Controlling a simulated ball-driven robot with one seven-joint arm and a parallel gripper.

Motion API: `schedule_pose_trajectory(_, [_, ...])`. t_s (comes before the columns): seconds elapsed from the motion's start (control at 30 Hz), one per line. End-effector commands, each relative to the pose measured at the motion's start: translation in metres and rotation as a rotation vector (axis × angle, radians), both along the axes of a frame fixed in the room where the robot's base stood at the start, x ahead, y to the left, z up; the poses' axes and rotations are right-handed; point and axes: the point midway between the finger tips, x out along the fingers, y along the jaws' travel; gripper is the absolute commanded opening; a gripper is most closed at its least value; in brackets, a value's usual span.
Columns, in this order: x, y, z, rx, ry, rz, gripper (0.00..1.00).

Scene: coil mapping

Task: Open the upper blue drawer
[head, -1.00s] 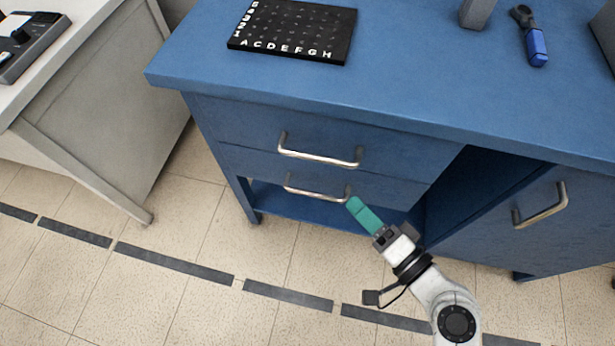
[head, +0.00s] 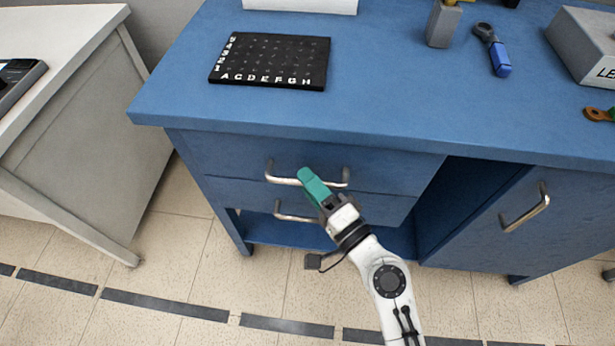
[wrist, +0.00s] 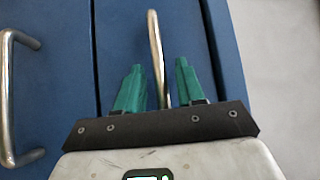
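The upper blue drawer (head: 225,158) is shut, with a silver bar handle (head: 283,181) on its front. My gripper (head: 304,176) is at this handle in the head view and covers its middle part. In the wrist view, my gripper (wrist: 159,75) has its two green fingers spread apart. The upper drawer's handle (wrist: 154,45) shows between them, with a gap to each finger; I cannot tell how deep the bar sits between them. The lower handle (head: 292,217) is just below, and it shows at the left edge of the wrist view (wrist: 8,90).
The blue desk top (head: 400,120) overhangs the drawers. A black lettered board (head: 270,60), a grey block (head: 443,25) and a blue-handled tool (head: 500,62) lie on it. A cupboard door with a handle (head: 525,208) is at right. Floor in front is open.

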Motion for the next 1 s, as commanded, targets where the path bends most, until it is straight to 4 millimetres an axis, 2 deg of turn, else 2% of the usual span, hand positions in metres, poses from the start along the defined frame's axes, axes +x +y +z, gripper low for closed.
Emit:
schedule_pose_trajectory(0.4, [0.0061, 0.0067, 0.0009, -0.001, -0.001, 0.001, 0.38])
schedule_pose_trajectory(0.8, [0.0061, 0.0064, 0.0009, -0.002, 0.0, 0.001, 0.01])
schedule_pose_trajectory(1.0, [0.0061, 0.0064, 0.0007, -0.002, 0.0, 0.001, 0.0])
